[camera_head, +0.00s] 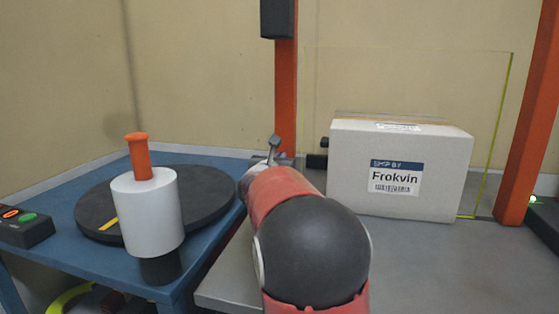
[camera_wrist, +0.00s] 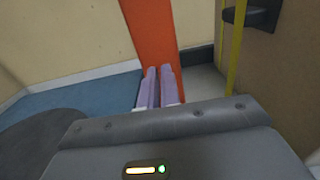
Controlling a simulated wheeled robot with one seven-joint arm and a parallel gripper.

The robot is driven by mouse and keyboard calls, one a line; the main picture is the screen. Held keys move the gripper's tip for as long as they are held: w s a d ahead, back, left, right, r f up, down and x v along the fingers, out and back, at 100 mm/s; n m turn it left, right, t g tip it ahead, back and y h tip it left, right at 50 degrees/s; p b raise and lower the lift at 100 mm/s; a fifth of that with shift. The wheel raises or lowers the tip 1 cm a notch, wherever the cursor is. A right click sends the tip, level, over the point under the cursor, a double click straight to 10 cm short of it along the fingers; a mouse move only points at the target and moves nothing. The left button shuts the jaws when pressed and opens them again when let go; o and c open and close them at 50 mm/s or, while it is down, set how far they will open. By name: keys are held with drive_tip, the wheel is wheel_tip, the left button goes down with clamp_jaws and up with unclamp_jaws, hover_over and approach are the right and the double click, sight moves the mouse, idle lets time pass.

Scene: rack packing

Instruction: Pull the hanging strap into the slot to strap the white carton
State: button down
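The white carton (camera_head: 350,180) stands on the grey bench, label forward; its shaded side fills the right of the wrist view (camera_wrist: 285,90). The strap (camera_head: 494,130) shows as a thin yellow-green line hanging right of the carton. In the wrist view a yellow band (camera_wrist: 235,50) runs down left of the carton. My gripper (camera_head: 274,146) is left of the carton, by the left orange post. In the wrist view its two pale purple fingers (camera_wrist: 159,72) are close together, with nothing seen between them, apart from the yellow band. I cannot make out the slot.
Orange posts stand left (camera_head: 286,90) and right (camera_head: 530,130) of the carton. A dark block (camera_head: 316,161) sits beside the left post. A blue table (camera_head: 75,190) at left holds a black turntable (camera_head: 210,205); a white roll with an orange handle (camera_head: 147,215) is in front.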

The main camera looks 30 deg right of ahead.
drive_tip(key=c, duration=1.6)
unclamp_jaws()
drive_tip(key=shift+s+a, duration=0.1)
drive_tip(key=v, duration=0.7)
drive_tip(key=shift+s+a, duration=0.2)
drive_tip(key=shift+a, duration=0.05)
